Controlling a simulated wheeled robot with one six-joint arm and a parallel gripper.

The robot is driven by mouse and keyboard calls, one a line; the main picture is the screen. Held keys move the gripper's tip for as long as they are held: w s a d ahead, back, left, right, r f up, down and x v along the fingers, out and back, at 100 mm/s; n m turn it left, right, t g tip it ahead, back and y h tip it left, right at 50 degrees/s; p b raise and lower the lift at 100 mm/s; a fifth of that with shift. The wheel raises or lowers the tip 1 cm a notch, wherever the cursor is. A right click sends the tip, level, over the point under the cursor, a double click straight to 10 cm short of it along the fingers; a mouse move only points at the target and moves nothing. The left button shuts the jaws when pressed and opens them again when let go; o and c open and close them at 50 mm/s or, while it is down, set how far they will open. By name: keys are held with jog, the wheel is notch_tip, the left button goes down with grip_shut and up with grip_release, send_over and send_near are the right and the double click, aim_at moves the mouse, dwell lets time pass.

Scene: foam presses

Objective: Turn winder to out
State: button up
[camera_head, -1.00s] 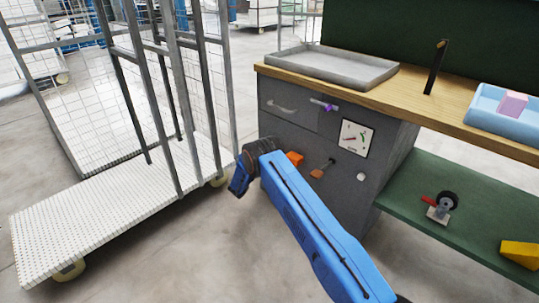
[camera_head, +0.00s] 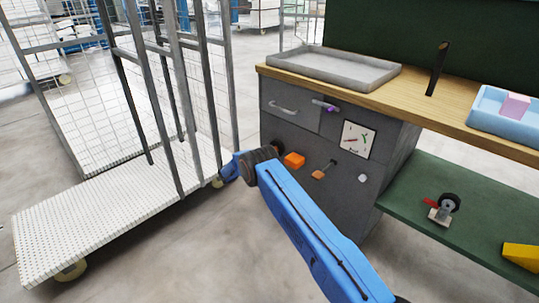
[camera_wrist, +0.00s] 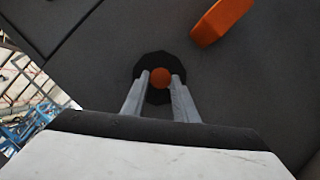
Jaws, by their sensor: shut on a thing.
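In the wrist view, a round orange knob (camera_wrist: 160,77) sits in front of a dark disc (camera_wrist: 152,62) on the grey cabinet face; it appears to be the winder. My gripper (camera_wrist: 160,80) has its two grey fingers on either side of the knob and is shut on it. In the head view, my blue arm's wrist is at the cabinet's left edge, and the fingers and knob are hidden. No "out" marking can be read. An orange block-shaped handle (camera_wrist: 220,20) is up and right of the knob; it also appears in the head view (camera_head: 294,160).
The grey cabinet (camera_head: 290,118) also carries a white dial (camera_head: 357,140), a small orange-ended lever (camera_head: 318,174), a purple-tipped handle (camera_head: 328,106) and a white knob (camera_head: 362,178). A wire cage trolley (camera_head: 110,195) stands close on the left. A green shelf (camera_head: 405,200) is at the right.

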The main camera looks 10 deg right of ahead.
jog(key=shift+s+d+r+m+g+y, duration=0.2)
jog(key=shift+m+y, duration=0.85)
jog(key=shift+m, duration=1.7)
jog(key=shift+w+a+r+m+g+y, duration=0.25)
jog(key=shift+m+y, duration=0.85)
jog(key=shift+m, duration=1.6)
jog(key=shift+s+d+r+m+t+y, duration=0.1)
jog(key=shift+s+d+r+m+y, duration=0.2)
jog(key=shift+m+y, duration=1.6)
jog(key=shift+w+a+m+h, duration=0.1)
jog(key=shift+a+m+h, duration=0.05)
jog(key=shift+m+h, duration=0.75)
jog(key=o, duration=1.1)
jog(key=shift+c, duration=0.2)
jog(key=shift+r, duration=0.1)
jog(key=v, duration=1.7)
jog(key=shift+a+r, duration=0.15)
